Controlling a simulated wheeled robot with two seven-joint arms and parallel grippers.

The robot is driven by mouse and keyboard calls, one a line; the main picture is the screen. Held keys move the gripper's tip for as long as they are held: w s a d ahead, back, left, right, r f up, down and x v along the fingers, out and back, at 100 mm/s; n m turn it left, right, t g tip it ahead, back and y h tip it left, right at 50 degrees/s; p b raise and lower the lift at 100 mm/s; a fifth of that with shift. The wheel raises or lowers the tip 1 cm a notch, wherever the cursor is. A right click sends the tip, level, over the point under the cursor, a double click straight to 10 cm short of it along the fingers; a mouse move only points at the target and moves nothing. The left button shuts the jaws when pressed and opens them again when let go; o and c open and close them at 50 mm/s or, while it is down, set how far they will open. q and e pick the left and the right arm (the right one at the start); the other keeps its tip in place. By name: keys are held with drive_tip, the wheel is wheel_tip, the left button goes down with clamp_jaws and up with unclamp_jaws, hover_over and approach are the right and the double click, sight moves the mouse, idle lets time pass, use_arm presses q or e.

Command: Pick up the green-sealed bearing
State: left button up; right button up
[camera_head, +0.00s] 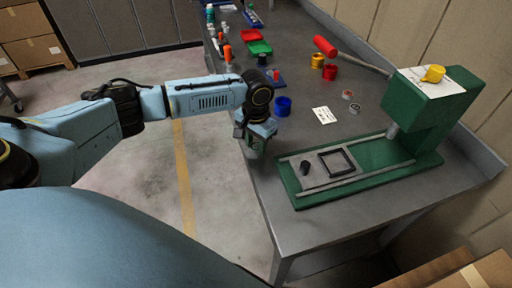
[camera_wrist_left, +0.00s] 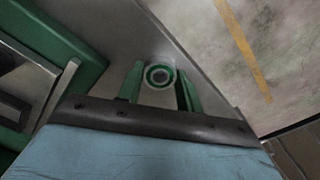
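A round bearing with a green ring (camera_wrist_left: 160,76) lies between the two green fingers of my left gripper (camera_wrist_left: 160,84) in the left wrist view. It is close to the bench edge. I see little or no gap between the bearing and the fingers, and I cannot tell if they touch or grip it. In the head view my left gripper (camera_head: 254,147) points down at the bench's left edge, and the bearing is hidden by it. Two other small bearings, one upper (camera_head: 347,94) and one lower (camera_head: 354,108), lie on the bench, apart from the gripper. My right gripper is not in view.
A green press (camera_head: 418,108) with a long green base (camera_head: 292,183) stands just right of the gripper. A blue cup (camera_head: 283,106), a white card (camera_head: 324,115) and red cups (camera_head: 330,72) are on the bench (camera_head: 300,130). Open floor lies left of it.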

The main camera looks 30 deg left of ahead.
sight(256, 146)
use_arm(q)
drive_tip(key=c, duration=0.3)
wheel_tip(256, 146, up, 10)
drive_tip(key=shift+r+p, duration=0.1)
drive_tip(key=shift+p, duration=0.4)
idle(0.5)
